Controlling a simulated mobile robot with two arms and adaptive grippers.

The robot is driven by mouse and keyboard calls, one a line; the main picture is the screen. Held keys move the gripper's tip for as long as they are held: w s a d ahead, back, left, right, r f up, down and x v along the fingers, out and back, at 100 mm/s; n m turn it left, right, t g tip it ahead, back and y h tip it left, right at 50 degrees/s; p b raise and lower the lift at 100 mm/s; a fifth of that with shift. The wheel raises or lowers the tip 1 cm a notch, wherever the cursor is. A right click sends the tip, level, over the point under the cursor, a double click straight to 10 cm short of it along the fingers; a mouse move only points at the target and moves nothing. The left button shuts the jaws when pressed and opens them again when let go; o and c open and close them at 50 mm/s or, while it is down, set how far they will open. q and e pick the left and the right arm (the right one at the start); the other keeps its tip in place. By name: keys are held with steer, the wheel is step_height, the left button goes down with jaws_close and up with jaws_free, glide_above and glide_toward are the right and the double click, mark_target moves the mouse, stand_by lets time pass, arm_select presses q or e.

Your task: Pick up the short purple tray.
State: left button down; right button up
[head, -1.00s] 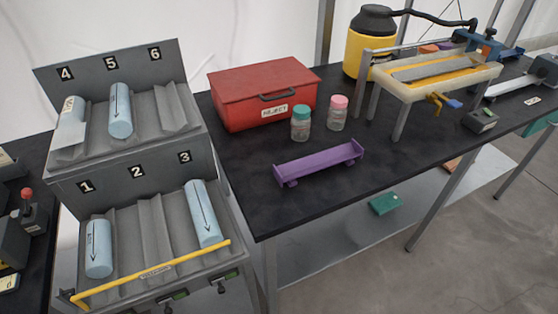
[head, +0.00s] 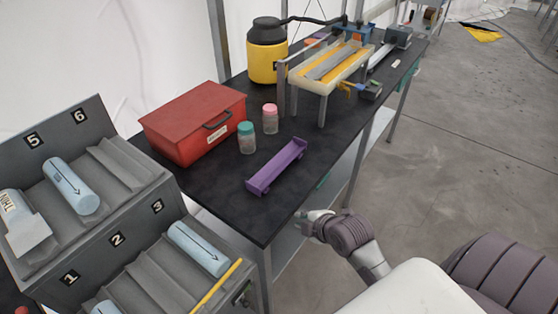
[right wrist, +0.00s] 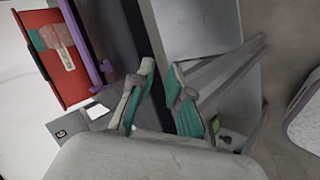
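The short purple tray (head: 276,166) lies on the black table (head: 215,190), near its front edge. It is a long shallow holder with raised ends and looks empty. In the right wrist view, part of the purple tray (right wrist: 88,48) shows at upper left, beyond the fingers. My right gripper (head: 306,222) is just off the table's front edge, to the lower right of the tray and apart from it. In the right wrist view, its green-lined fingers (right wrist: 160,72) stand apart with nothing between them. My left gripper is not in view.
Two small jars, teal-capped (head: 247,138) and pink-capped (head: 270,118), stand behind the tray. A red box (head: 194,122) is behind them to the left. A grey rack (head: 135,262) with blue cylinders is at lower left. A cream-framed stand (head: 322,78) is farther back.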

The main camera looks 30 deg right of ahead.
steer(key=w+d+r+n+t, duration=0.3)
steer(key=w+d+r+n, duration=0.25)
steer(key=r, duration=0.25)
steer(key=p, duration=0.2)
glide_toward(288, 174)
steer(key=w, duration=0.1)
steer(key=w+r, duration=0.1)
steer(key=w, duration=0.1)
steer(key=shift+w+a+r+h, duration=0.2)
steer(key=shift+a+r+h, duration=0.1)
steer(key=shift+r+h, duration=0.1)
steer(key=shift+w+f, duration=0.35)
steer(key=shift+w, duration=0.05)
steer(key=p+x, duration=0.1)
steer(key=x, duration=0.3)
steer(key=shift+w, duration=0.25)
steer(key=shift+w+d+f, duration=0.1)
steer(key=shift+w+f, duration=0.2)
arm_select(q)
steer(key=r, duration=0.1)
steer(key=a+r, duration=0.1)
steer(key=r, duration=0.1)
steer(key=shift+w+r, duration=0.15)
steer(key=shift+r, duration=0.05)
arm_select(e)
jaws_close()
